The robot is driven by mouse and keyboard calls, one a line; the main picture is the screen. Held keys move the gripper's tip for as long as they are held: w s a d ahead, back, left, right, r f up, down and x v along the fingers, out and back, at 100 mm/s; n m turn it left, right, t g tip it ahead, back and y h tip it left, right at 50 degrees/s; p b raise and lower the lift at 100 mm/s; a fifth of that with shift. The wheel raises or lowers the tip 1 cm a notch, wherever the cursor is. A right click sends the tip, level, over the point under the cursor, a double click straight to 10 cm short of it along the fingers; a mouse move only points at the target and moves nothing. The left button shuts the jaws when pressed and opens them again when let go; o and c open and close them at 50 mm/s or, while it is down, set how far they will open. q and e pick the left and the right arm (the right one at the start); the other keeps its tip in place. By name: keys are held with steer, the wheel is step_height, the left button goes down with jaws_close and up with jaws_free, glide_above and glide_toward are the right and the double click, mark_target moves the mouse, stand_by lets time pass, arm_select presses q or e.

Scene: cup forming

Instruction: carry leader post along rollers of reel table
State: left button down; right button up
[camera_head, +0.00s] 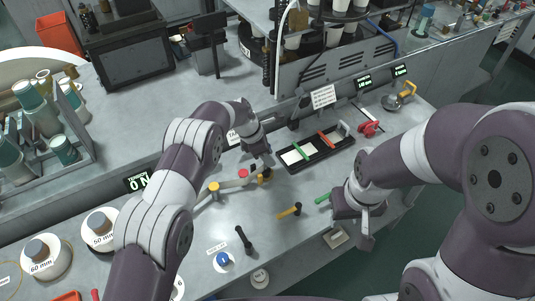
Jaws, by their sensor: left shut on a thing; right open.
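My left gripper (262,160) reaches down over the middle of the bench and is shut on a small post. A dark and yellow piece (265,176) shows just below its fingertips and appears to be the leader post; the fingers hide its upper part. A pale grey strip (230,184) runs leftward from there, with a yellow-topped roller (213,187) and a red-topped roller (243,173) along it. I cannot tell whether the post touches the bench. My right gripper (358,222) is open near the bench's front edge, apart from the post.
A black tray (316,152) with green and red handled pieces lies behind. A yellow-handled tool (289,211), a black tool (243,240) and a blue knob (223,259) lie in front. White spools (100,230) stand at left. Bare bench lies between the strip and the black tool.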

arm_select(q)
steer(key=shift+f+b, duration=0.55)
steer(key=shift+f, duration=0.2)
stand_by(0.4)
steer(key=shift+c, duration=0.7)
jaws_free()
steer(key=shift+r, duration=0.1)
steer(key=shift+r+p, duration=2.7)
steer(key=shift+r, duration=1.3)
